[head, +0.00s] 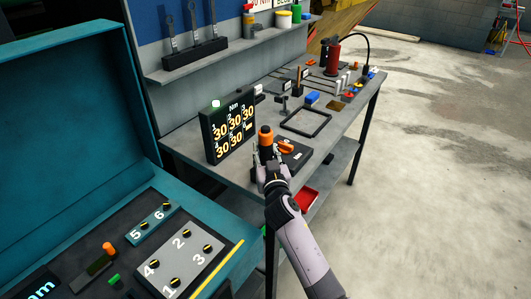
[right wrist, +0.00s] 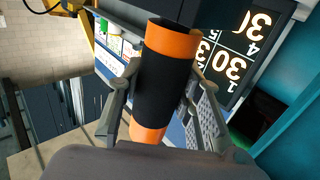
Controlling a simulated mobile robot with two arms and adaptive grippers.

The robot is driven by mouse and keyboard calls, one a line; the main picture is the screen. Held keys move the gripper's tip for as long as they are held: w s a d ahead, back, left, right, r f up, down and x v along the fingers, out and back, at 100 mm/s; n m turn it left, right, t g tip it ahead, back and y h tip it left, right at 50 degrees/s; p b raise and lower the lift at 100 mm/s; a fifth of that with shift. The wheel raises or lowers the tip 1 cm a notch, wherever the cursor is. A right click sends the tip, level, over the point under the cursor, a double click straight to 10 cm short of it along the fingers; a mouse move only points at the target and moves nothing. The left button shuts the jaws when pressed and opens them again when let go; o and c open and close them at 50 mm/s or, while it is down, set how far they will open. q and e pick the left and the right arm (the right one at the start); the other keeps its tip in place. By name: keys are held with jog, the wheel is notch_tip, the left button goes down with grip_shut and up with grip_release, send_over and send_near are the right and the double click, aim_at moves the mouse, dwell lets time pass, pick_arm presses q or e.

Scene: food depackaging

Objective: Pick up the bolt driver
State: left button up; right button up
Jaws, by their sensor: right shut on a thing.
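The bolt driver (head: 266,139) is an orange and black cylinder. It stands roughly upright at the front edge of the grey workbench (head: 190,148), just right of the torque display. My right gripper (head: 267,163) is shut on it. In the right wrist view the driver's black grip (right wrist: 165,85), with orange bands at both ends, lies between the two fingers of the right gripper (right wrist: 163,75). The driver's lower end is hidden behind the gripper in the head view, so I cannot tell whether it touches the bench. My left gripper is not in view.
A black display (head: 228,128) with several "30" readings stands left of the driver. A black tray (head: 300,158) with an orange part lies right of it. A teal case (head: 60,90) with a numbered bolt panel (head: 205,240) fills the left.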

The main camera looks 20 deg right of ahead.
grip_shut()
jog(key=shift+r, duration=0.15)
jog(key=shift+r, duration=0.1)
